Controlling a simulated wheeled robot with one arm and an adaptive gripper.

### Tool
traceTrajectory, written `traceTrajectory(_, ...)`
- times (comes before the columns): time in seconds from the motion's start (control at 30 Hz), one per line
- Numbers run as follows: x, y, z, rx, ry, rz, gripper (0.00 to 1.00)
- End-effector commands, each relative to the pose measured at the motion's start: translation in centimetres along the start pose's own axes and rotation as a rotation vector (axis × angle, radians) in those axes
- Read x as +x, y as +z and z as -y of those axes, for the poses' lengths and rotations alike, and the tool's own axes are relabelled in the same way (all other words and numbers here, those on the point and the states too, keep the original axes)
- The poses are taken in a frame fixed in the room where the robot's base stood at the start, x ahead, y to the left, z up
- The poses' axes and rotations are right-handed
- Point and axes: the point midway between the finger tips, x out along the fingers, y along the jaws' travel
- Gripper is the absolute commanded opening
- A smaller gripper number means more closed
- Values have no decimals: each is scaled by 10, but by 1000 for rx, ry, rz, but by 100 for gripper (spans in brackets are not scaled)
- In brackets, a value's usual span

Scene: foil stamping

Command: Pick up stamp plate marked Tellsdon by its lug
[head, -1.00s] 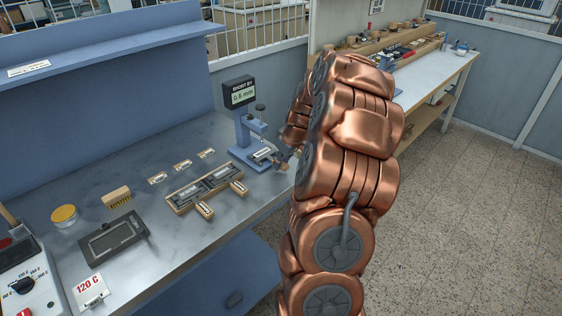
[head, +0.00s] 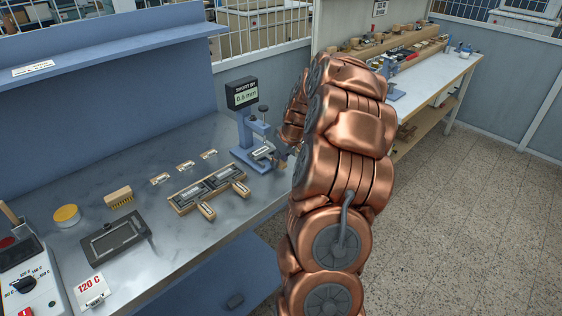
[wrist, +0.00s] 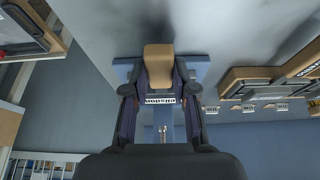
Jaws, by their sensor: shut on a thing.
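My gripper (wrist: 159,95) is shut on the tan lug (wrist: 158,62) of a stamp plate in the wrist view. A small white label with dark letters (wrist: 160,100) shows between the fingers; it is too small and upside down to read surely. In the head view this plate (head: 264,152) is at the blue gauge stand (head: 243,130), and my arm hides most of my gripper there. I cannot tell whether the plate touches the stand.
The stand's display (head: 243,96) reads "SHORT BY 0.6 mm". Several small labelled pieces (head: 186,166), a brush (head: 119,197), a yellow-lidded tin (head: 66,215), a dark frame (head: 115,238) and a 120 C card (head: 91,289) are on the bench. Bare bench lies left of the stand.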

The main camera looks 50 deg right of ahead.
Motion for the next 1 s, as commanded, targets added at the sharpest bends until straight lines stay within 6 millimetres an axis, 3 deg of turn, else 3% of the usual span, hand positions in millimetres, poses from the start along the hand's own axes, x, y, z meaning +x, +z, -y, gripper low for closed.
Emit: traceTrajectory(1.0,12,-27,1,0,-2,1,0)
